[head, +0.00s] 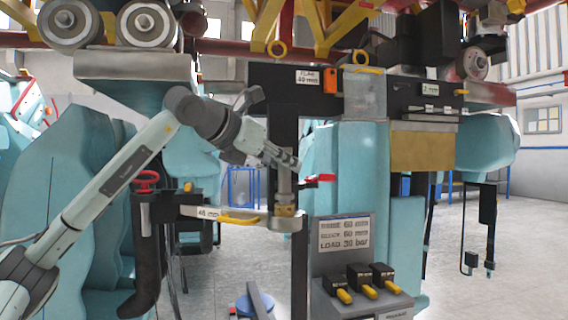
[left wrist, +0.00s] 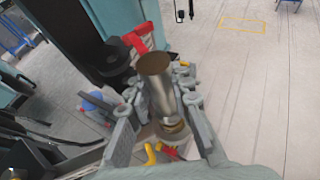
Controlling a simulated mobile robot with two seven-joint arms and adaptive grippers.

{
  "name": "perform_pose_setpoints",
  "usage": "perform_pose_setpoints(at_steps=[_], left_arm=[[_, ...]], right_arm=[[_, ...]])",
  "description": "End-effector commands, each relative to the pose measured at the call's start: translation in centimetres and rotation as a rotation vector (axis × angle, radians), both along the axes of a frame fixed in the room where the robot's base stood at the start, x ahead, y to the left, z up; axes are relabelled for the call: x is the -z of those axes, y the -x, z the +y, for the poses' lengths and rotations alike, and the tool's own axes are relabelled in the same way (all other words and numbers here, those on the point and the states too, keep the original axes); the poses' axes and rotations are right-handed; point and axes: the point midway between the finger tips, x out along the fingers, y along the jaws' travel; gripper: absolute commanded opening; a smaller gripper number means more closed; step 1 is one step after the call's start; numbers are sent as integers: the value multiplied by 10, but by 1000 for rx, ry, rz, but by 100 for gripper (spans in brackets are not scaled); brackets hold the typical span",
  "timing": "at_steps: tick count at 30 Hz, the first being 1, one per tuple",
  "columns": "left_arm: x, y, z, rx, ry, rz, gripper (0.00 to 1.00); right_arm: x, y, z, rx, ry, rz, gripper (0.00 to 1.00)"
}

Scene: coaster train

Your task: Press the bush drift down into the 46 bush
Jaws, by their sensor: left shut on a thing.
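The bush drift (head: 284,187) is a grey metal cylinder standing roughly upright over the end of the bracket arm labelled 46 mm (head: 208,212). My left gripper (head: 288,165) is shut on its upper part. A brass-coloured bush (head: 286,210) sits at the bracket's end, directly below the drift. In the left wrist view the drift (left wrist: 155,80) stands between my left fingers (left wrist: 160,112), with the brass ring (left wrist: 174,128) at its lower end. Whether the drift has entered the bush cannot be told. My right gripper is not in view.
A black post (head: 284,130) stands close behind the drift. A red lever (head: 320,179) sticks out just to its right. A yellow handle (head: 240,220) lies along the bracket. A grey panel with yellow-tipped black blocks (head: 345,235) stands at lower right.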

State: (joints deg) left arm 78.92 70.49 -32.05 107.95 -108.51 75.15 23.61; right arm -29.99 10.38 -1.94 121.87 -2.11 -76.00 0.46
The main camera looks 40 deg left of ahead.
Motion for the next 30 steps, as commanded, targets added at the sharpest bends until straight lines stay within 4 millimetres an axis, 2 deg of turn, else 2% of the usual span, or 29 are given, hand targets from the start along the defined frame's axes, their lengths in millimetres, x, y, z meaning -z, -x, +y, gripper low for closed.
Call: perform_pose_setpoints(at_steps=[30], left_arm=[[12,0,0,0,0,2,0]], right_arm=[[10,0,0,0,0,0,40]])
